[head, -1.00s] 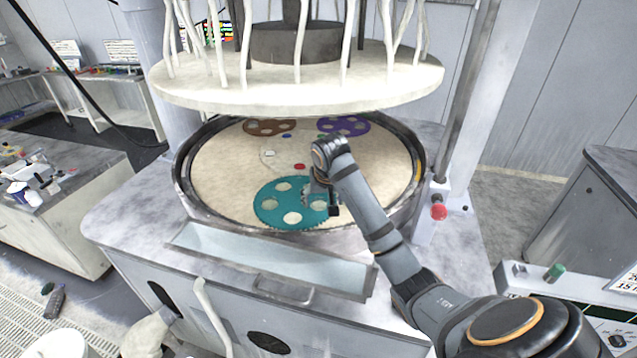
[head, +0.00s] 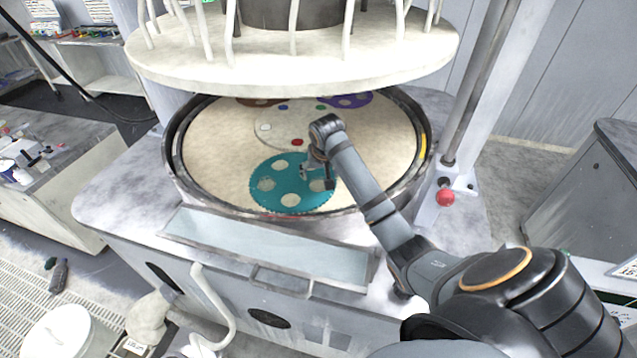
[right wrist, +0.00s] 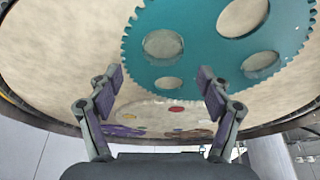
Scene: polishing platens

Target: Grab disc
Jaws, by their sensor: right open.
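A teal toothed disc (head: 290,198) with several round holes lies on the front part of the round beige platen (head: 222,155). It fills the upper right of the right wrist view (right wrist: 200,75). Some of its holes seem to hold flat round pieces. My right gripper (head: 318,180) is over the disc's right side in the head view. In the right wrist view its two fingers (right wrist: 160,85) are spread with nothing between them, near the disc's toothed edge. I cannot tell the exact height above the disc. My left gripper is not in view.
A brown carrier (head: 258,101) and a purple carrier (head: 350,100) lie at the platen's back. Small coloured pieces, including a red one (head: 297,142), lie mid-platen. The upper plate (head: 300,65) overhangs the back.

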